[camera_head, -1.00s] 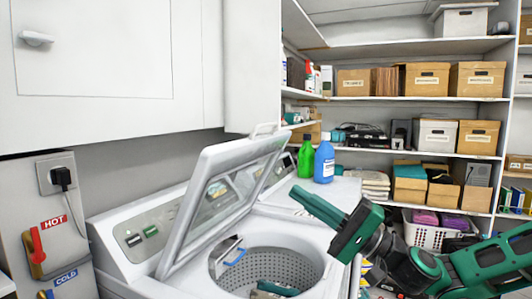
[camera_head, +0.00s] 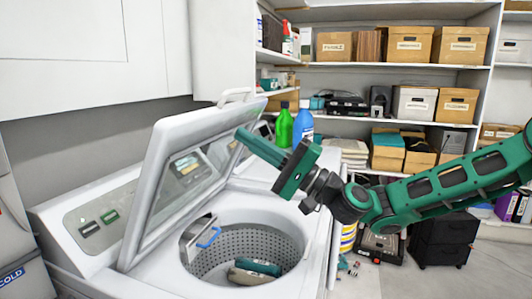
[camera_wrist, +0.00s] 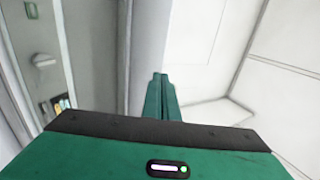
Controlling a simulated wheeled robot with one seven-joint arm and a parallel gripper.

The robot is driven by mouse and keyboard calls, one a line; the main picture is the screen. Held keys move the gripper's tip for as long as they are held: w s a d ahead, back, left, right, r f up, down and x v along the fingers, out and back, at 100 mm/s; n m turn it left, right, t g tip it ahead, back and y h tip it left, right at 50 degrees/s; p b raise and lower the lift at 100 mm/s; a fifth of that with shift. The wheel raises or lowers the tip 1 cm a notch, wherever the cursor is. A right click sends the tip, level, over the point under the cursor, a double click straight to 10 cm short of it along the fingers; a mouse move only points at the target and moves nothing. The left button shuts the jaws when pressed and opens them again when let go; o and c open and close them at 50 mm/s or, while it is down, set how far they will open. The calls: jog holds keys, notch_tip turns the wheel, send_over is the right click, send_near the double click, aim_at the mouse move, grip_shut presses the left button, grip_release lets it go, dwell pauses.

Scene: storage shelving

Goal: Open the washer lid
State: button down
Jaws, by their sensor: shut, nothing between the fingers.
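The washer (camera_head: 50,236) is a white top-loading machine at the lower left of the head view. Its white lid (camera_head: 158,165), with a window in it, stands raised and leans back over the control panel. The drum (camera_head: 222,252) is uncovered and in plain view. My gripper (camera_head: 242,132) is shut and empty, with its green fingers pointing up and left at the lid's upper right edge. I cannot tell whether the fingertips touch the lid. In the wrist view the closed fingers (camera_wrist: 160,80) point forward, with a white panel edge beside them.
A dark green item (camera_head: 258,267) lies in the drum. Green (camera_head: 284,126) and blue (camera_head: 303,125) bottles stand behind my gripper. White cabinets (camera_head: 90,60) hang above the washer. Shelves with boxes (camera_head: 403,44) fill the back. Black drawers (camera_head: 443,238) stand on the floor at right.

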aim_at(213, 117)
jog(key=x, duration=0.6)
